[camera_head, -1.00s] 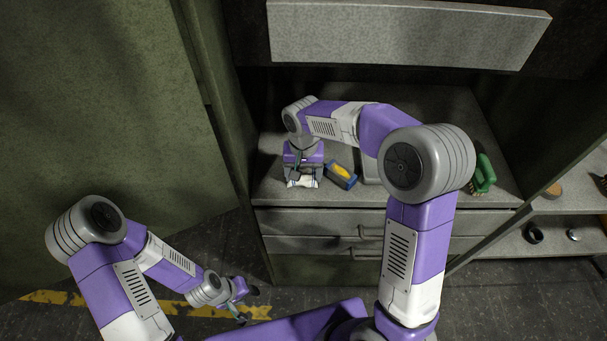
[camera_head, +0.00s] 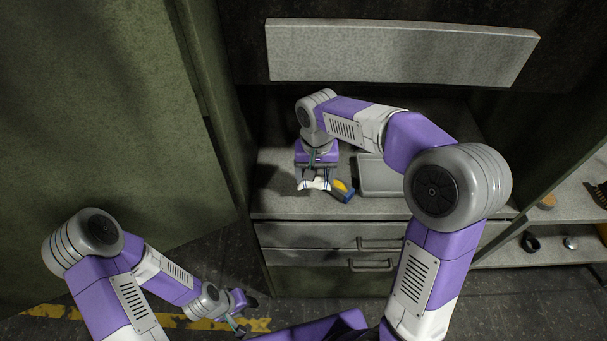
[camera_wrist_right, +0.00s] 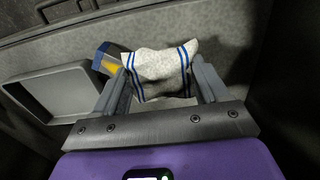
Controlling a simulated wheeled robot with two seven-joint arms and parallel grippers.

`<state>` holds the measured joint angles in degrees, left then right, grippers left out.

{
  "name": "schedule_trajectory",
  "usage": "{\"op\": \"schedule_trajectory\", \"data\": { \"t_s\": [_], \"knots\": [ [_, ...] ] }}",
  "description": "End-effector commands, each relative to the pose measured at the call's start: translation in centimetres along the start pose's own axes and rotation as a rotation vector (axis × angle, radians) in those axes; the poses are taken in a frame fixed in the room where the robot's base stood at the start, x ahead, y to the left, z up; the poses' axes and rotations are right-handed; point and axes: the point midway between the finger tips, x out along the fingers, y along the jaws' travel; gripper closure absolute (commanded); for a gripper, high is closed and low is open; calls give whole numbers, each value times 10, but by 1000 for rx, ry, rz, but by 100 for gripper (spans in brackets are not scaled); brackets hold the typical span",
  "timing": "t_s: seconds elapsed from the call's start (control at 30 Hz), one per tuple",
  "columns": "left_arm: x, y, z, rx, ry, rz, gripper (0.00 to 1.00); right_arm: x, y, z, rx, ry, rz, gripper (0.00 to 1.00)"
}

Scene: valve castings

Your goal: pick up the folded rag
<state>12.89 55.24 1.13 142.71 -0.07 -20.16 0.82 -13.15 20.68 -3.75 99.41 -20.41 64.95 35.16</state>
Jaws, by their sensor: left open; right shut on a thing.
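The folded rag (camera_head: 314,184) is whitish with blue stripes. It is held between the fingers of my right gripper (camera_head: 314,180), above the grey worktop near its left front part. In the right wrist view the rag (camera_wrist_right: 160,73) is pinched between both fingers of the right gripper (camera_wrist_right: 160,84), its middle bulging and its striped ends showing. My left gripper (camera_head: 241,308) is open and empty, low at the left above the floor, far from the rag.
A blue and yellow object (camera_head: 343,190) lies on the worktop just right of the rag; it also shows in the wrist view (camera_wrist_right: 107,62). A grey tray (camera_head: 378,178) is beside it. Drawers (camera_head: 330,240) are below. Shelves (camera_head: 560,225) with small items stand at right.

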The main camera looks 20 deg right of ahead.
Motion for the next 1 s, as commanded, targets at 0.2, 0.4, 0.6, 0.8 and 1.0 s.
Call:
{"op": "schedule_trajectory", "data": {
  "t_s": [0.2,0.4,0.6,0.8,1.0],
  "knots": [
    [1,0,0,0,0,0,57,0,55,17,6,1,-1,56],
    [1,0,0,0,0,0,57,0,103,31,5,3,-1,56],
    [0,0,0,0,0,0,57,0,137,41,4,2,-1,56],
    [0,0,0,0,0,0,57,0,154,46,1,2,-1,56],
    [0,0,0,0,0,0,57,0,157,48,0,2,0,56]
  ]
}}
